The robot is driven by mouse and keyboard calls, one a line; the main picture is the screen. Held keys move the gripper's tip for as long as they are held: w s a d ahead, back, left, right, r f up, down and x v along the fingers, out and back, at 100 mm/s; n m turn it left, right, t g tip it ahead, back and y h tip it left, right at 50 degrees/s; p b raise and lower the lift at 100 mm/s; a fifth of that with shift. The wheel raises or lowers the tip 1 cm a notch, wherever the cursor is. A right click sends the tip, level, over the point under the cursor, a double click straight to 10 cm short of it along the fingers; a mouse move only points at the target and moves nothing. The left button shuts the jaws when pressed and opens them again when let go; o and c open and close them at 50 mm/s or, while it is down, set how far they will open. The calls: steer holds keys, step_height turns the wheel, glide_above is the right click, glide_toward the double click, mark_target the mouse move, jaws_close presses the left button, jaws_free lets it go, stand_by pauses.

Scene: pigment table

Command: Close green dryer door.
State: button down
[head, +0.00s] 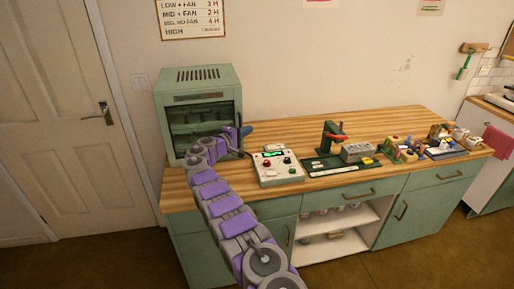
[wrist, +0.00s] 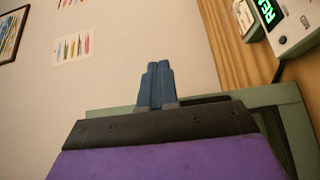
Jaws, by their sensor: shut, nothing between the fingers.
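The green dryer (head: 198,77) stands at the left end of the wooden worktop. Its front (head: 184,117) is a green frame around dark glass, with shelves dimly visible behind. The door looks flush or nearly flush with the body, but my arm covers its lower right part, so I cannot tell whether it is fully shut. My gripper (head: 246,130) is shut and empty at the right edge of the dryer's front. In the wrist view the blue fingers (wrist: 155,86) are together, with part of the green dryer (wrist: 290,110) behind them; contact is unclear.
A control box (head: 277,167) with knobs and a green display stands right of the dryer. A dark green press stand (head: 330,150) and a grey block (head: 357,153) are further right. Several small items crowd the right end. The worktop's back strip is clear (head: 290,130).

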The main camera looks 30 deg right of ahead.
steer(key=s+r+m+g+y+p, duration=0.1)
steer(key=s+r+m+g+y, duration=0.25)
steer(key=s, duration=1.55)
steer(key=s+r+m+g+y, duration=0.15)
steer(key=s+r+g, duration=0.4)
steer(key=s, duration=1.35)
steer(key=s+a+f+y, duration=0.2)
steer(key=s+a+y, duration=0.2)
steer(key=s+a, duration=0.4)
steer(key=s+a+f+t+y, duration=0.1)
steer(key=s+a+y, duration=0.3)
steer(key=s+a, duration=0.5)
steer(key=s+a+f+n+y, duration=0.1)
steer(key=s+a+f+y, duration=0.2)
steer(key=s+a, duration=0.6)
steer(key=s, duration=0.3)
steer(key=shift+a+y, duration=0.15)
steer(key=shift+y, duration=0.25)
